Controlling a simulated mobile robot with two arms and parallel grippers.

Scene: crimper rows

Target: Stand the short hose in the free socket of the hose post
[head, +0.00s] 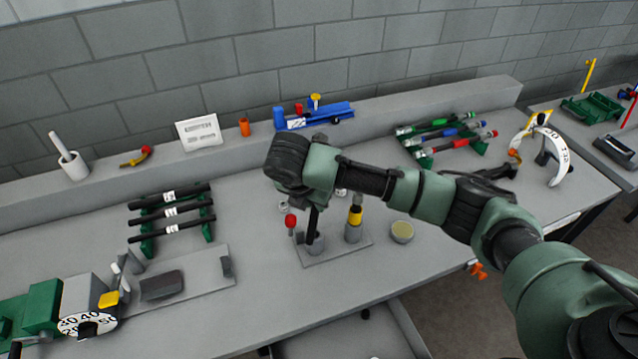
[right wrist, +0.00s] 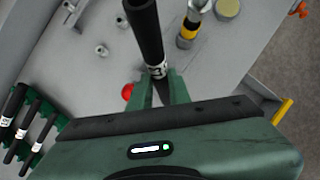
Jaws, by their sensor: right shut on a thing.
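My right gripper (head: 316,196) is over the hose post (head: 338,252) in the middle of the bench. It is shut on the short hose (head: 312,226), which is black and nearly upright. The right wrist view shows the hose (right wrist: 145,32) with a white label between the green fingers (right wrist: 159,88). In the head view the hose's lower end meets a grey socket (head: 315,246) on the post; I cannot tell whether it is inside. The post's other socket (head: 353,234) holds a yellow-banded piece (head: 355,214). My left gripper is not in view.
A red-topped pin (head: 291,222) stands close left of the hose. A round tin (head: 402,231) is right of the post. A rack of black hoses (head: 171,212) is at left, beside the crimper (head: 85,305). A rack of coloured hoses (head: 446,137) is at back right.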

